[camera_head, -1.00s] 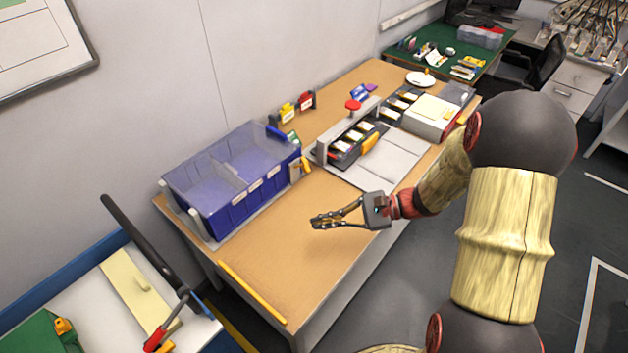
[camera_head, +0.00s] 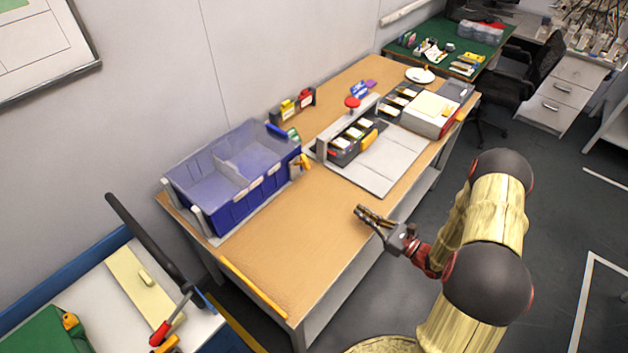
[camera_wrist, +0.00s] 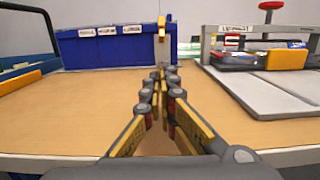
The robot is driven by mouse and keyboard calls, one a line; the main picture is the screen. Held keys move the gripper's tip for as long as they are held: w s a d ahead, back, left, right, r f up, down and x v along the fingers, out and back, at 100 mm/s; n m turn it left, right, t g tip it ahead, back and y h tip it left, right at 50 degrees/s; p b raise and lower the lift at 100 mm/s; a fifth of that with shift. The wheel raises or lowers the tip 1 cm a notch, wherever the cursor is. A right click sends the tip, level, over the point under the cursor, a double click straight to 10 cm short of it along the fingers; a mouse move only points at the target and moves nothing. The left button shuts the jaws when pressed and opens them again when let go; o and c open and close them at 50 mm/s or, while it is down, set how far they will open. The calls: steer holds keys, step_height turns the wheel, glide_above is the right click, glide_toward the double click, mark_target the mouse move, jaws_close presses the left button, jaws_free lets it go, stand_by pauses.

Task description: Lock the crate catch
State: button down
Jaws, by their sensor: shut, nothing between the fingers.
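The blue crate (camera_head: 237,211) stands at the left end of the wooden table, with compartments visible inside and pale labels on its front. In the wrist view, its blue wall (camera_wrist: 95,52) is ahead on the left. A small yellow-orange catch (camera_head: 304,161) is at the crate's right end. It also shows in the wrist view (camera_wrist: 161,27), upright, just beyond my fingertips in the picture. Whether it is locked I cannot tell. My gripper (camera_head: 362,211) is shut and empty near the table's front edge, apart from the crate and catch. Its fingertips meet in the wrist view (camera_wrist: 162,72).
A grey press fixture with a red knob (camera_head: 352,102) stands right of the crate, on a pale plate (camera_head: 385,168). A yellow strip (camera_head: 252,287) marks the table's left edge. The wooden surface (camera_head: 290,235) before the crate is clear. A side bench (camera_head: 80,300) holds tools.

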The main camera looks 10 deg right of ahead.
steer(key=b, duration=0.4)
glide_toward(300, 163)
steer(key=w+a+f, duration=0.2)
steer(key=w+f, duration=0.1)
steer(key=shift+w+a+f, duration=0.1)
steer(key=shift+a+f, duration=0.05)
steer(key=shift+f, duration=0.2)
steer(key=shift+r+p, duration=0.15)
steer(key=shift+p, duration=0.3)
steer(key=shift+r+g+p, duration=0.25)
steer(key=shift+g+p, duration=0.05)
steer(key=shift+p, duration=0.25)
